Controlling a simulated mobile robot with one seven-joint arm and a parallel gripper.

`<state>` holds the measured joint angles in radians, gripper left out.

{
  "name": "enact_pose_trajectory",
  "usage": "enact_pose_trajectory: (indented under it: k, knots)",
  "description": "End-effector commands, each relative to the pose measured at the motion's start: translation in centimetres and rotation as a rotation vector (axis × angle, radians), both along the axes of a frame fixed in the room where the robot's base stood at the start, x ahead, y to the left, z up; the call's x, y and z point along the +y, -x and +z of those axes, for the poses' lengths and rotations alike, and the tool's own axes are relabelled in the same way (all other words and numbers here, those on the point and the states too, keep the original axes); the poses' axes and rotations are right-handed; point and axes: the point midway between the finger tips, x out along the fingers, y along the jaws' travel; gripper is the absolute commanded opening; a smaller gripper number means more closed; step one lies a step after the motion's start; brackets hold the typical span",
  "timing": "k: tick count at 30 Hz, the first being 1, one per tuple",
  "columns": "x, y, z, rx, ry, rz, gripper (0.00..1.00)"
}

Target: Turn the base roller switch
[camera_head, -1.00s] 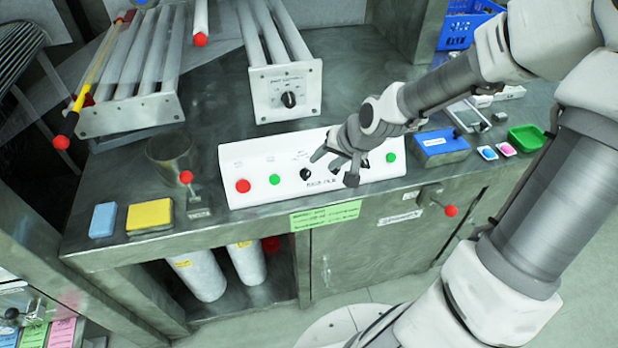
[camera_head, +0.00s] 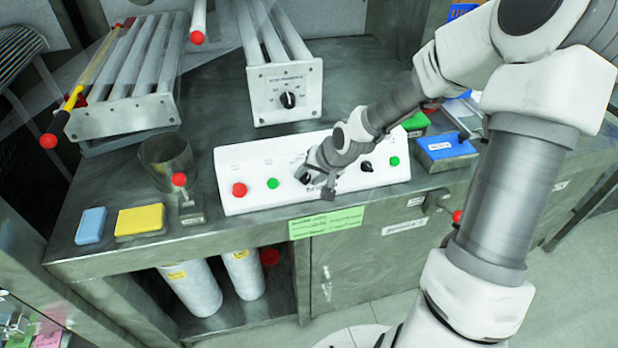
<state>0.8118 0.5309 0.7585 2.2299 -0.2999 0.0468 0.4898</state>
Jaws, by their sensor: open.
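The white control box (camera_head: 240,205) lies on the bench. It carries a black rotary knob (camera_head: 304,178) left of centre with a partly covered label below it, and a second black knob (camera_head: 367,165) to the right. The label's visible start looks like "BA", so the left knob appears to be the base roller switch. My gripper (camera_head: 317,184) is open, low over the box at the left knob. One finger overlaps that knob in the picture; I cannot tell whether it touches. The gripper hides part of the knob and label.
Red (camera_head: 239,190) and green (camera_head: 272,184) buttons sit left on the box, another green button (camera_head: 394,161) right. A roller unit with a knob (camera_head: 288,100) stands behind.

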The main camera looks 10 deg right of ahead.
Motion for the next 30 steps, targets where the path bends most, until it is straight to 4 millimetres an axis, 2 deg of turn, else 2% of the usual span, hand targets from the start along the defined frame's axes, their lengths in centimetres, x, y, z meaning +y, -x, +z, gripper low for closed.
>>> enact_pose_trajectory:
  k: [8, 15, 30]
  knots:
    - [0.04, -0.05, -0.03, 0.000, 0.000, 0.000, 0.44]
    - [0.03, -0.04, -0.03, 0.000, 0.000, 0.000, 0.01]
    - [0.16, -0.11, -0.15, -0.004, 0.068, 0.048, 0.00]
